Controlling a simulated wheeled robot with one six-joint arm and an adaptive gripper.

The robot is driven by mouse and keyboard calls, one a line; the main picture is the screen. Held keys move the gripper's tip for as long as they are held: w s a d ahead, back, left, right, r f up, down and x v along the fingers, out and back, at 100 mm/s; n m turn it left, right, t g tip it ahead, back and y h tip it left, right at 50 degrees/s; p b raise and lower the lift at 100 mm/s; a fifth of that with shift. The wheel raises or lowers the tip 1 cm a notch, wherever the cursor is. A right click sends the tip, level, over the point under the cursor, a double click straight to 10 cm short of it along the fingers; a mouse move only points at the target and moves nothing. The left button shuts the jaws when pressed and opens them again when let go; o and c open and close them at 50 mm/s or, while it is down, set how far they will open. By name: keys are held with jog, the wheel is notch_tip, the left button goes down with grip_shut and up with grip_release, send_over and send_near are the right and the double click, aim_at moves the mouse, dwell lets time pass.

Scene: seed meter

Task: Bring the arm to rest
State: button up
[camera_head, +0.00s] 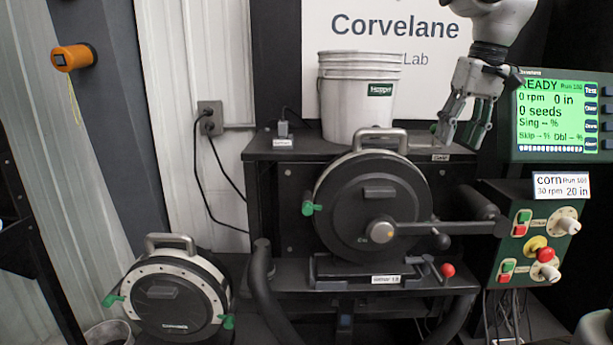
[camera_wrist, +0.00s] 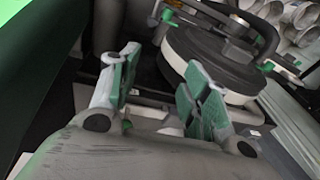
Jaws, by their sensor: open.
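My gripper (camera_head: 462,133) hangs at the upper right in the head view, fingers pointing down, in front of the bench top's right end and left of the display. In the wrist view my gripper (camera_wrist: 155,95) shows two spread fingers with green pads and nothing between them. My arm comes down from the top edge of the head view. The black seed meter (camera_head: 345,205) stands on the bench below and left of the gripper. A round black housing with a handle (camera_wrist: 215,60) shows past the fingers in the wrist view.
A white bucket (camera_head: 358,100) stands on the bench left of the gripper. The display (camera_head: 557,115) and control box (camera_head: 530,240) with knobs and buttons are close on the right. A second meter (camera_head: 172,297) sits lower left. A crank arm (camera_head: 445,228) sticks out right of the meter.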

jog(key=s+d+f+t, duration=0.1)
jog(key=s+d+f, duration=0.1)
jog(key=s+f, duration=0.4)
jog(key=s+d+f+m+t+h, duration=0.1)
jog(key=s+d+f, duration=0.2)
jog(key=s, duration=1)
notch_tip(320, 180, down, 3)
jog(key=shift+s+d+f+t, duration=0.1)
jog(key=shift+s+d+t, duration=0.2)
jog(key=shift+t, duration=0.1)
